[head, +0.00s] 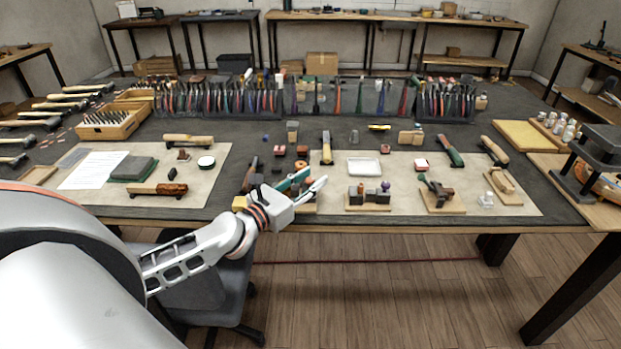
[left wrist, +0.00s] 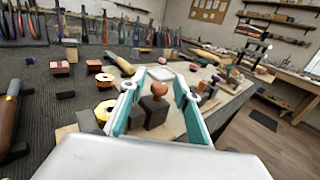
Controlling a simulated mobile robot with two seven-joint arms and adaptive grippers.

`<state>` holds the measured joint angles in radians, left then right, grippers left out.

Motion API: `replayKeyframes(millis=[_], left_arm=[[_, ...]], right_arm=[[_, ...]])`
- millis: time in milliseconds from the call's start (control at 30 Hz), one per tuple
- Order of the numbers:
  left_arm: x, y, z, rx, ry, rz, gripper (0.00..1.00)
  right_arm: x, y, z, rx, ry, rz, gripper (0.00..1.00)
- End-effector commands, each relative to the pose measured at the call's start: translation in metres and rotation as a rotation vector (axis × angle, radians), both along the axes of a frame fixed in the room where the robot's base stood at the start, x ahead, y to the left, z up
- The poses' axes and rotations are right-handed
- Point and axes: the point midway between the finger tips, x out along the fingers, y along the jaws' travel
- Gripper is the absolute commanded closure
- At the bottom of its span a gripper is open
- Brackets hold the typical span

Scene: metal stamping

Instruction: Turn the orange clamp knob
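The orange knob (left wrist: 159,88) is a rounded reddish-orange piece on top of a dark block (left wrist: 154,112) in the left wrist view. It appears between my left gripper's two fingers, with a visible gap on either side. My left gripper (head: 308,182) is open and empty, left of this base, pointing right. It also shows in the left wrist view (left wrist: 158,84). My right gripper is not in view.
A yellow piece (left wrist: 104,111) lies close beside the left finger. Red blocks (left wrist: 61,68) lie further back. A white tray (head: 364,167) lies behind the clamp base, and another wooden fixture (head: 442,207) stands to its right. The table's front edge is close.

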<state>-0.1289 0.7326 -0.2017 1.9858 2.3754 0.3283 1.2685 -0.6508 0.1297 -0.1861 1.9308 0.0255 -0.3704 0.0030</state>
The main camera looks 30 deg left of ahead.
Motion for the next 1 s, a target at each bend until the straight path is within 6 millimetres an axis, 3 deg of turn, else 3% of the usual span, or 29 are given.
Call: replayKeyframes(millis=[267,300,400,433,667,1000], left_arm=[[0.002,-0.001,0.0,0.0,-0.001,-0.001,0.68],[0.002,-0.001,0.0,0.0,-0.001,-0.001,0.71],[0.002,-0.001,0.0,0.0,-0.001,-0.001,0.97],[0.002,-0.001,0.0,0.001,-0.001,-0.001,1.0],[0.002,0.0,0.0,0.004,-0.004,-0.019,1.0],[0.003,0.001,-0.001,0.005,-0.006,-0.217,1.0]], right_arm=[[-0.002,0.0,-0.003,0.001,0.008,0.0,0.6],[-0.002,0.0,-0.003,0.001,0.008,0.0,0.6],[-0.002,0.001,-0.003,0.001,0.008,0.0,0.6],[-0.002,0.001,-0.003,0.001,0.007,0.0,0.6],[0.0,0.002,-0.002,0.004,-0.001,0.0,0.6],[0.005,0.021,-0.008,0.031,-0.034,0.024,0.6]])
